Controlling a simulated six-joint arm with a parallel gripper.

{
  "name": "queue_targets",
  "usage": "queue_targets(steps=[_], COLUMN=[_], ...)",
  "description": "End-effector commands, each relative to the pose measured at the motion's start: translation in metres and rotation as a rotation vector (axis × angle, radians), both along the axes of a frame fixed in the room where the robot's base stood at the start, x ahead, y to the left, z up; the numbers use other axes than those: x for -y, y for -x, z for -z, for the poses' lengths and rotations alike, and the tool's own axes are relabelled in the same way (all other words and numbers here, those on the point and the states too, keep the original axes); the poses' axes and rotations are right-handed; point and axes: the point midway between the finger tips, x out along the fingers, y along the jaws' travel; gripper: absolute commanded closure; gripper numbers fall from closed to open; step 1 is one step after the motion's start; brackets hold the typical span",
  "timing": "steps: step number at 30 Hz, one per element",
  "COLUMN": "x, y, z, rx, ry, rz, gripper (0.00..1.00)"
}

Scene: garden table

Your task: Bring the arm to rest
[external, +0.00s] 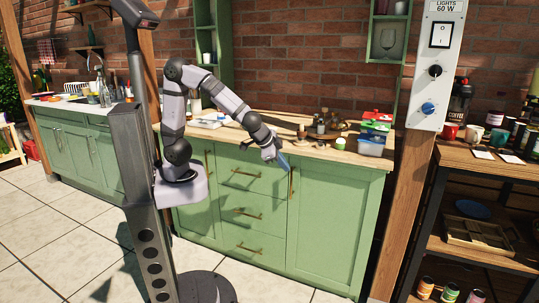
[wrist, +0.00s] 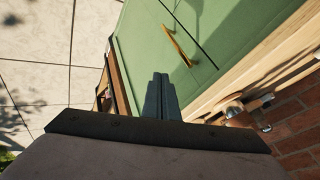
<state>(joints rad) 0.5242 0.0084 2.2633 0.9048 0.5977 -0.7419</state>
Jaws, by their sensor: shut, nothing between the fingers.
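My arm reaches right from its pedestal in the external view, bent at the elbow and angled down at the wrist. My gripper (external: 284,163) hangs in front of the green cabinet (external: 335,220), near the counter's front edge. In the wrist view my gripper (wrist: 160,78) shows its two dark fingers side by side, shut, with nothing between them. The green cabinet front (wrist: 150,40) lies beyond the fingers. I cannot tell the exact gap between the fingertips and the cabinet.
The wooden counter (external: 345,157) holds bottles (external: 321,127), a tray and a blue container (external: 371,146). A brass handle (wrist: 177,46) shows ahead of the fingers. A switch panel (external: 435,65) on a wooden post stands right. Tiled floor (external: 60,230) is open at left.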

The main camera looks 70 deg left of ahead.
Motion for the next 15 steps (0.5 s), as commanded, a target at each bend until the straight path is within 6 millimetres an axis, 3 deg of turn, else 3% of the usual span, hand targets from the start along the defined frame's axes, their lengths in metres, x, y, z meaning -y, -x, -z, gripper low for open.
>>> queue_targets(steps=[9, 15], x=[0.0000, -0.0021], y=[0.0012, 0.0036], z=[-0.0010, 0.0004], rx=[-0.003, -0.039], ry=[-0.007, -0.094], rz=[0.008, 0.117], gripper=[1.00, 1.00])
